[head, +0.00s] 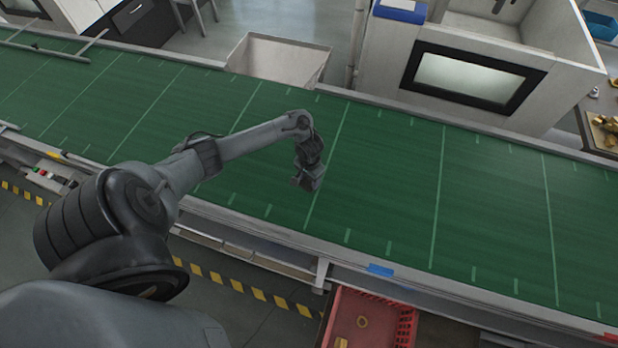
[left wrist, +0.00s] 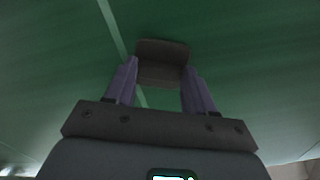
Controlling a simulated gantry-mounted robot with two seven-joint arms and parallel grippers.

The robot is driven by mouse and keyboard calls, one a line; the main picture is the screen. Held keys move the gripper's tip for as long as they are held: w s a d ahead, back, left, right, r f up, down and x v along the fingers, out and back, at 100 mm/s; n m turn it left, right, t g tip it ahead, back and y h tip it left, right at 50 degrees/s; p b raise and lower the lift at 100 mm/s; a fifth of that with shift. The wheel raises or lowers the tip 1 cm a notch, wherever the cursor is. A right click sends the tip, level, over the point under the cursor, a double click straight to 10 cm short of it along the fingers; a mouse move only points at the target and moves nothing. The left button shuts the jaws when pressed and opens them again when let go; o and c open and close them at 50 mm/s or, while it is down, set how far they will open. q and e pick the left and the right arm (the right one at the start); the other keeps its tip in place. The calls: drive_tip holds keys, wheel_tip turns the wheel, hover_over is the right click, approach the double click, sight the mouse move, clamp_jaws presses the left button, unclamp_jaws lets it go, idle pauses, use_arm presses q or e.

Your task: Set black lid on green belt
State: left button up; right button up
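The black lid (left wrist: 162,64) shows in the left wrist view as a dark, block-like piece between the two purple fingers. My left gripper (left wrist: 160,75) is shut on it, with a fingertip on each side, and the lid reaches past the tips. The green belt (left wrist: 250,65) fills the background behind it. In the head view my left gripper (head: 308,182) is over the middle of the green belt (head: 390,180), pointing down. Its fingers and the lid are too small and dark there to tell apart. I cannot tell whether the lid touches the belt. My right gripper is in neither view.
The belt is bare around the gripper. A metal frame (head: 60,48) stands at its far left. A pale open bin (head: 278,60) and a white cabinet with a dark-framed window (head: 470,78) stand behind it. A red crate (head: 368,320) is below the front edge.

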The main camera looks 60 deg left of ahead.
sight(309, 180)
use_arm(q)
drive_tip(key=o, duration=0.3)
drive_tip(key=shift+o, duration=0.2)
wheel_tip(309, 180, up, 5)
drive_tip(key=shift+r+p, duration=0.1)
drive_tip(key=shift+p, duration=0.4)
wheel_tip(309, 180, up, 6)
drive_tip(key=p, duration=0.4)
drive_tip(key=w+d+f+m+t+h, duration=0.1)
drive_tip(key=d+m+t, duration=0.4)
drive_tip(key=d, duration=1.7)
drive_tip(key=s+d+r+m+g, duration=0.1)
drive_tip(key=s+d+r, duration=0.2)
drive_tip(key=s+r, duration=0.8)
drive_tip(key=s, duration=0.2)
drive_tip(key=shift+s+y, duration=0.35)
drive_tip(key=shift+y, duration=0.05)
